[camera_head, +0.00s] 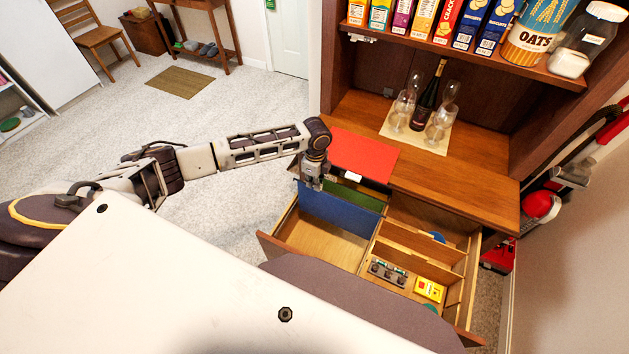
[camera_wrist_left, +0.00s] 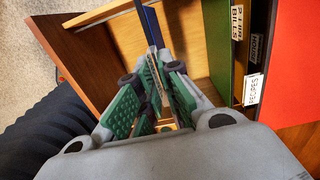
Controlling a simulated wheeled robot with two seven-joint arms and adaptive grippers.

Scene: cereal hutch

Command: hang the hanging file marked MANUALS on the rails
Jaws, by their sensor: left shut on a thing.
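My left gripper (camera_head: 313,184) is over the open drawer's left compartment, shut on the top edge of a blue hanging file (camera_head: 338,217). The file stands upright, spanning the compartment in front of a green file (camera_head: 356,194). In the left wrist view, the blue file (camera_wrist_left: 152,25) shows edge-on between the green-padded fingers (camera_wrist_left: 158,90). The green file (camera_wrist_left: 224,60) is to its right. No MANUALS lettering is readable; the fingers cover part of the blue file's top. I cannot tell whether the blue file's ends touch the rails. My right gripper is out of view.
The drawer's right side has wooden dividers (camera_head: 415,262), a yellow item (camera_head: 429,289) and a dark item (camera_head: 388,272). A bottle (camera_head: 428,97) and glasses stand farther back. The left compartment's front (camera_head: 318,240) is bare.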

